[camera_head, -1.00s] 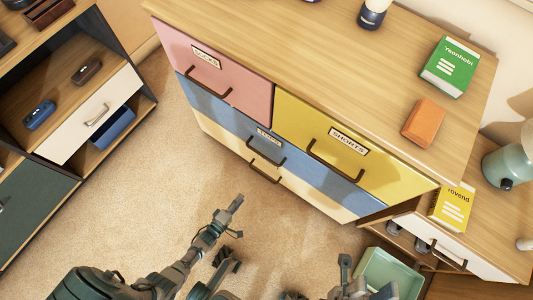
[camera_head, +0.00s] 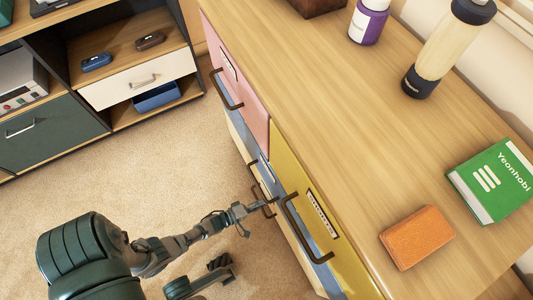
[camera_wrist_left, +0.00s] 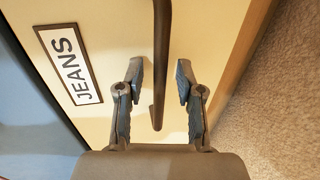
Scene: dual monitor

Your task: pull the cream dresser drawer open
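The cream drawer (camera_wrist_left: 105,30) fills much of the left wrist view and bears a JEANS label (camera_wrist_left: 68,64). Its dark bar handle (camera_wrist_left: 161,60) runs down the middle of that view. My left gripper (camera_wrist_left: 160,80) is open, with one finger on each side of the handle and visible gaps to it. In the head view, my left gripper (camera_head: 254,208) is at the dresser's front, low down, where the cream drawer shows only as a thin strip (camera_head: 300,250) below the blue one. My right gripper is not in view.
Above are a pink drawer (camera_head: 240,90), a blue drawer (camera_head: 318,228) and a yellow drawer (camera_head: 340,255) with its own handle. The dresser top (camera_head: 340,120) holds a green book (camera_head: 492,182), an orange block (camera_head: 417,237) and bottles. Carpet (camera_head: 140,190) is clear left of the dresser; a shelf unit (camera_head: 70,150) stands beyond.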

